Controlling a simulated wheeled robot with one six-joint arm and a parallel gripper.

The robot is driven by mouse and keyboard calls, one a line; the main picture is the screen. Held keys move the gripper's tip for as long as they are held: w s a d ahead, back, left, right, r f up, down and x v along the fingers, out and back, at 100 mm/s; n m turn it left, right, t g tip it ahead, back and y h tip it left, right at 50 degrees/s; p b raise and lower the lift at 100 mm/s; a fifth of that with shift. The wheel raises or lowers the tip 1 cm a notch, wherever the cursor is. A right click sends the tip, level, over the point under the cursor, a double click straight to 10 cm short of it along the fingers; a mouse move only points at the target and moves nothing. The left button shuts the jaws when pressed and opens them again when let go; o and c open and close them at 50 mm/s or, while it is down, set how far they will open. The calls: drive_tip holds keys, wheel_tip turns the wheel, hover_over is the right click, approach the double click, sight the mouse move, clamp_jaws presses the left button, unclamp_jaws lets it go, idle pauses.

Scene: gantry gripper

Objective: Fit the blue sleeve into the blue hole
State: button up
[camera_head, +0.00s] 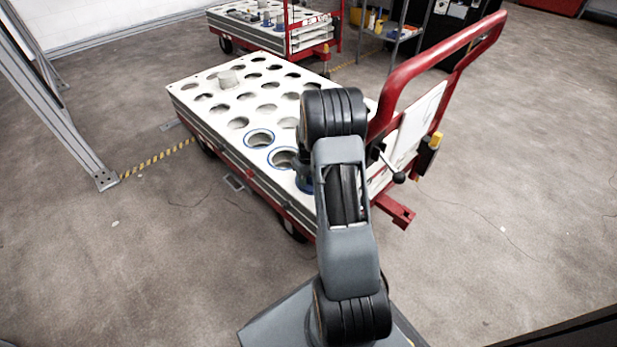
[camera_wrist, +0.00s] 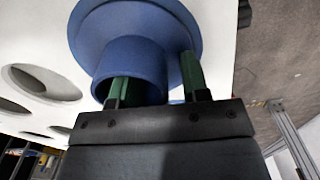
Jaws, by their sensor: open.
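The blue sleeve (camera_wrist: 135,58) has a wide flange and a short tube. It fills the upper middle of the wrist view, flange side toward the white board. My gripper (camera_wrist: 156,82) is open at the sleeve. One green finger shows at the tube's opening, the other outside the tube, over the flange. Contact cannot be told. In the head view, two blue-rimmed holes, one (camera_head: 260,128) further back and one (camera_head: 272,160) nearer, lie on the cart's white top.
A red handle (camera_head: 400,75) rises at the cart's right end. A second cart (camera_head: 262,38) stands behind. The floor at left has a metal post (camera_head: 70,125).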

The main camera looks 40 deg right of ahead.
wheel_tip(320, 180, up, 14)
drive_tip(key=p, duration=0.5)
drive_tip(key=shift+f, duration=0.2)
wheel_tip(320, 180, up, 14)
drive_tip(key=p, duration=0.8)
hover_over(308, 182)
drive_tip(key=s+a, duration=0.1)
drive_tip(key=a, duration=0.4)
drive_tip(key=s+a+r+t+p, duration=0.1)
drive_tip(key=s+a+r+p, duration=0.4)
drive_tip(key=r+p, duration=0.2)
drive_tip(key=s+a+r+t+p, duration=0.1)
drive_tip(key=s+a+r+p, duration=0.4)
drive_tip(key=r, duration=0.7)
drive_tip(key=s+a+r+t+p, duration=0.1)
drive_tip(key=s+a+r+p, duration=0.4)
drive_tip(key=r+p, duration=0.5)
drive_tip(key=shift+s+a+r+t, duration=0.2)
drive_tip(key=shift+s+t, duration=0.1)
drive_tip(key=shift+s, duration=0.35)
